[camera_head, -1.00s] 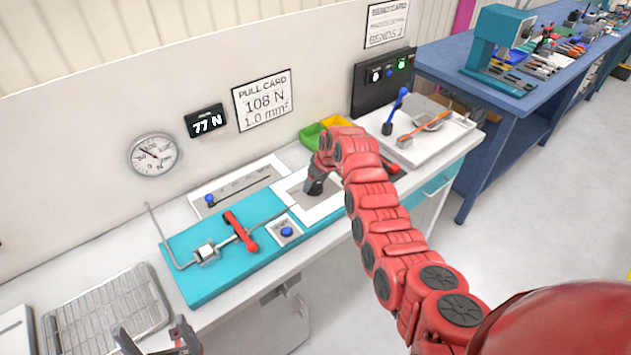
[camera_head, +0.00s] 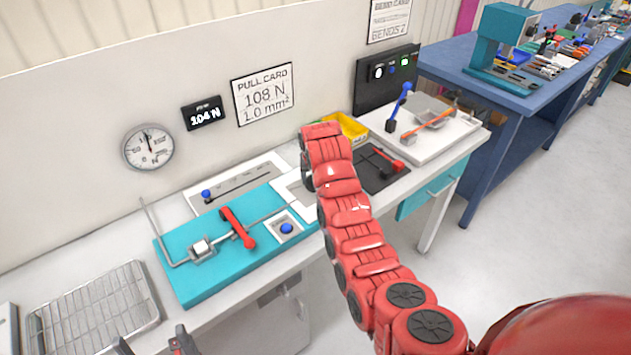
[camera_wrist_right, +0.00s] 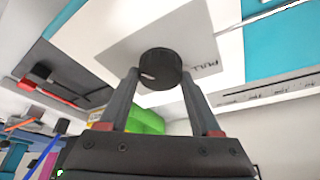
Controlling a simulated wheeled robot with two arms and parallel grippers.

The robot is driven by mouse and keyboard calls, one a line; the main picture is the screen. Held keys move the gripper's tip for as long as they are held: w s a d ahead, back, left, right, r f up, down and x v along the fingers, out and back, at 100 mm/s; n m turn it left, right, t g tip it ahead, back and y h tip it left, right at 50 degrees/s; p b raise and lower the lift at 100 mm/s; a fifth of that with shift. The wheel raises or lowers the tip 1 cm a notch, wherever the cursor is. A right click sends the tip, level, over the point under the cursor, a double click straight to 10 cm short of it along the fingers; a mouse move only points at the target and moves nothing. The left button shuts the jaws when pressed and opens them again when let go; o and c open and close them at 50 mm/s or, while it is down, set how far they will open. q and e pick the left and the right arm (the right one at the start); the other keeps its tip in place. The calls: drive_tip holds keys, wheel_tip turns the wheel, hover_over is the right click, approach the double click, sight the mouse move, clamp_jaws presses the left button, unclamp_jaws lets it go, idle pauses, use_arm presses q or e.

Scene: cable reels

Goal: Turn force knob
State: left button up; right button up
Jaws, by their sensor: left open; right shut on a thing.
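The black round force knob (camera_wrist_right: 160,68) sits on a white plate (camera_wrist_right: 125,30) in the right wrist view. My right gripper (camera_wrist_right: 158,78) has its two fingers on either side of the knob and is shut on it. In the head view my right arm hides the knob and the gripper. The digital display (camera_head: 205,114) reads 104 N. The round dial gauge (camera_head: 148,147) has its needle pointing nearly straight up. The pull card (camera_head: 263,95) reads 108 N, 1.0 mm². My left gripper (camera_head: 152,344) is open and partly cut off at the bottom left.
A teal plate (camera_head: 190,287) carries a red-handled lever (camera_head: 238,228) and a blue button (camera_head: 286,228). A wire rack (camera_head: 95,310) lies at the left. A yellow bin (camera_head: 350,126) and a white bending board (camera_head: 455,133) stand right of my right arm.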

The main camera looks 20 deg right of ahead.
idle(0.4)
drive_tip(key=o, duration=1.4)
drive_tip(key=b+v, duration=0.2)
drive_tip(key=v, duration=0.3)
drive_tip(key=shift+a+r, duration=0.1)
drive_tip(key=shift+r, duration=0.15)
drive_tip(key=p+v, duration=1.1)
drive_tip(key=shift+s+r+p, duration=0.2)
drive_tip(key=shift+r+p, duration=0.1)
drive_tip(key=shift+r, duration=0.1)
